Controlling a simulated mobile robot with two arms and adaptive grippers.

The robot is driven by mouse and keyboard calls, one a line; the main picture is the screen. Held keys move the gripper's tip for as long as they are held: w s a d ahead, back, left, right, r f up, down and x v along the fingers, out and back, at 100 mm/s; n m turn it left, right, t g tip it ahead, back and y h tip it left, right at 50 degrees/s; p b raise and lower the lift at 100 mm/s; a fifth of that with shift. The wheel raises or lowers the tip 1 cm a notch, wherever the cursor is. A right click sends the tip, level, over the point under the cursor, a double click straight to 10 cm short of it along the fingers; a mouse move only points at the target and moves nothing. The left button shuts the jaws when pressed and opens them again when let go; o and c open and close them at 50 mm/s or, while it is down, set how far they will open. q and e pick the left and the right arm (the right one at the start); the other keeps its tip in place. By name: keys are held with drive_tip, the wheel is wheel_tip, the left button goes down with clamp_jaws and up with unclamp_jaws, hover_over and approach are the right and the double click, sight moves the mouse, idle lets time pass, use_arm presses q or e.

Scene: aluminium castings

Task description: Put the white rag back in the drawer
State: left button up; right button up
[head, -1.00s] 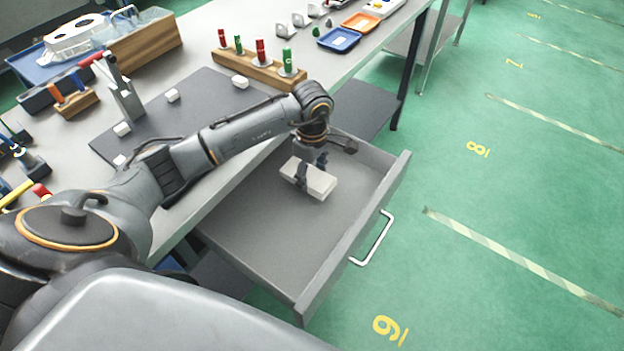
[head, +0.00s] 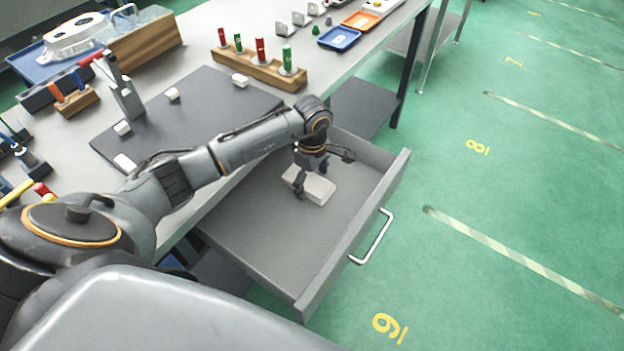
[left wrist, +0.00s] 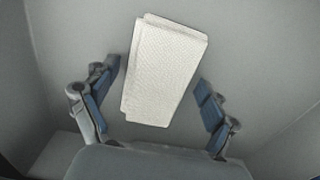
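The white rag (head: 316,188) is a folded, flat pad inside the open grey drawer (head: 265,222), towards its far end. It appears to lie on the drawer floor. My left gripper (head: 311,180) is down in the drawer over the rag. In the left wrist view, the rag (left wrist: 165,72) shows between the spread fingers of my left gripper (left wrist: 158,92), with a gap on each side. The fingers are open and hide part of the rag in the head view. My right gripper is not in view.
The drawer front has a metal handle (head: 373,238). Above is the workbench with a dark mat (head: 190,115), small white blocks, a wooden rack (head: 258,72) of red and green pieces, and blue (head: 339,38) and orange trays. Green floor to the right is clear.

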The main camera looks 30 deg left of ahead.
sight(312, 182)
use_arm(q)
drive_tip(key=shift+r, duration=0.45)
wheel_tip(312, 182, up, 12)
drive_tip(key=shift+f+b, duration=0.25)
drive_tip(key=shift+b, duration=0.05)
idle(0.3)
